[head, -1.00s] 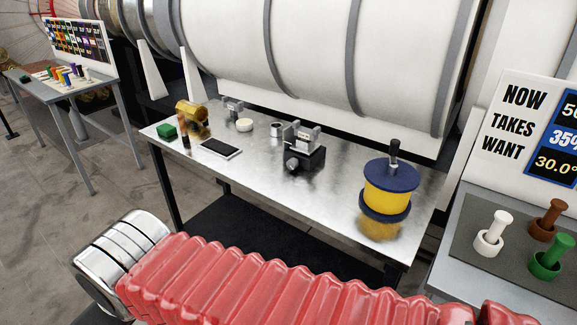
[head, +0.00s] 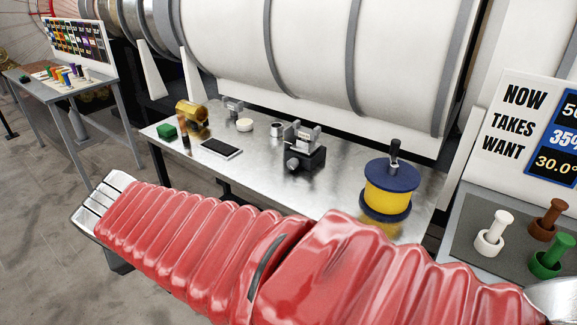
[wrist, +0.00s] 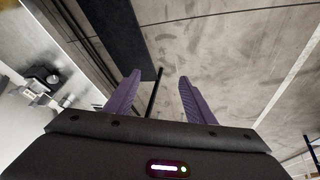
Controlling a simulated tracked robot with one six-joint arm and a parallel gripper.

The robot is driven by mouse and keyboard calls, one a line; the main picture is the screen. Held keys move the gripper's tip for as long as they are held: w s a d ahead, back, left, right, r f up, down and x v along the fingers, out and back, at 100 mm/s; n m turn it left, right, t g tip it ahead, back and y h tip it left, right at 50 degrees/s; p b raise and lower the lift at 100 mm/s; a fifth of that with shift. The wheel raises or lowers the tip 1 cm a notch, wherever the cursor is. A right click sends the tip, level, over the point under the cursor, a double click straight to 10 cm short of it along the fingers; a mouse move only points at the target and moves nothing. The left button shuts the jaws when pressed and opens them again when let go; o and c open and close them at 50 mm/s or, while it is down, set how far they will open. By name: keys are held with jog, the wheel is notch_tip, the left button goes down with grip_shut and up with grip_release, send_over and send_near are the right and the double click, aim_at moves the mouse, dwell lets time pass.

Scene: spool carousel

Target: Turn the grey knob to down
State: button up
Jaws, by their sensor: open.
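The grey knob (head: 292,164) sticks out of the front of a small black block fixture (head: 311,158) on the metal workbench in the head view. Its pointing direction is too small to read. In the wrist view, a dark fixture with grey parts (wrist: 42,76) lies at the left, sideways; its knob is not clear. My gripper (wrist: 158,90) shows two purple fingers, apart and empty, over bare floor, away from the fixture. In the head view my red-sleeved arm crosses the foreground in front of the bench; the fingers do not show there.
The workbench (head: 254,170) also holds a yellow spool with blue flanges (head: 387,192), a black-framed tablet (head: 221,148), a green block (head: 167,131) and a brass cylinder (head: 190,112). A large white drum (head: 315,50) stands behind. White, brown and green pegs stand at the right.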

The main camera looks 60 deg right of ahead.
jog(key=w+d+f+m+g+h, duration=0.1)
jog(key=d+m+h, duration=0.15)
jog(key=d, duration=0.65)
jog(key=w+d+m+g+h, duration=0.15)
jog(key=d+m, duration=0.25)
jog(key=d, duration=0.4)
jog(key=w+d+f+m+g+h, duration=0.1)
jog(key=d+m+g+h, duration=0.15)
jog(key=d, duration=0.65)
jog(key=m+h, duration=0.3)
jog(key=m, duration=0.3)
send_near(290, 164)
jog(key=v, duration=0.5)
jog(key=shift+a, duration=0.1)
jog(key=shift+w+d, duration=0.1)
jog(key=shift+d, duration=0.15)
jog(key=shift+d+f, duration=0.1)
jog(key=x, duration=1.3)
jog(key=shift+s+d+f, duration=0.15)
jog(key=shift+s+d, duration=0.1)
jog(key=shift+s, duration=0.05)
jog(key=shift+c, duration=0.2)
jog(key=c, duration=1)
jog(key=shift+w+g, duration=0.15)
jog(key=shift+g, duration=0.25)
